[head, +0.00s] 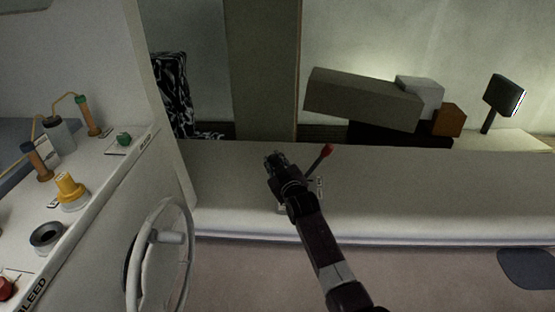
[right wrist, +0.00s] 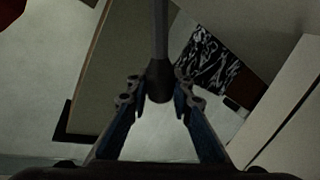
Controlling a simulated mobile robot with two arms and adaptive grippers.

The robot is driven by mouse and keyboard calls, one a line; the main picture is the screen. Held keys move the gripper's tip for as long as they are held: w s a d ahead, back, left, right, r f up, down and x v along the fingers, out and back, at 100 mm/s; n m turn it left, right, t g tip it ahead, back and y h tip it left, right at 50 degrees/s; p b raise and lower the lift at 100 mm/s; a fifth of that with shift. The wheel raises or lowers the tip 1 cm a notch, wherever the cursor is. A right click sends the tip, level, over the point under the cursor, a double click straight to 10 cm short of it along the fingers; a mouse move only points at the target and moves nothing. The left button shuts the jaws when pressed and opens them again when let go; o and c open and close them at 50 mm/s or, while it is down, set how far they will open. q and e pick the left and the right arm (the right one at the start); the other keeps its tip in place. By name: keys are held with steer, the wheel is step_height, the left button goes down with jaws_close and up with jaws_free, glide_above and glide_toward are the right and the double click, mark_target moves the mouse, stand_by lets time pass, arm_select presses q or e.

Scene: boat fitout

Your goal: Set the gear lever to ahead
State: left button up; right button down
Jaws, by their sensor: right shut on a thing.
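My right gripper (head: 274,160) is over the pale ledge, its arm coming up from the bottom right. In the right wrist view it (right wrist: 158,98) is shut on the dark knob of a grey lever (right wrist: 160,40), which I take as the gear lever. The knob sits between the fingertips and the shaft runs to the top edge. In the head view my gripper hides most of this lever, so its angle is hard to read. A second lever with a red knob (head: 326,151) stands just right of the gripper, tilted right. My left gripper is out of view.
A steering wheel (head: 186,262) and a white console with a yellow knob (head: 68,187) and a green knob (head: 124,139) are at the left. A grey box (head: 360,98), an orange block (head: 448,120) and a small screen (head: 504,95) are behind. The ledge's right part (head: 440,195) is clear.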

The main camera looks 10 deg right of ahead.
steer(key=shift+a+f, duration=0.3)
steer(key=c, duration=1.7)
jaws_free()
steer(key=shift+a, duration=0.15)
steer(key=shift+w, duration=0.1)
steer(key=shift+r, duration=0.1)
steer(key=shift+s+d, duration=0.25)
steer(key=shift+s, duration=0.3)
steer(key=s, duration=0.3)
steer(key=s+r, duration=0.1)
steer(key=s, duration=0.3)
steer(key=s+r, duration=0.1)
steer(key=s, duration=0.2)
steer(key=shift+s+d, duration=0.3)
steer(key=shift+s, duration=0.1)
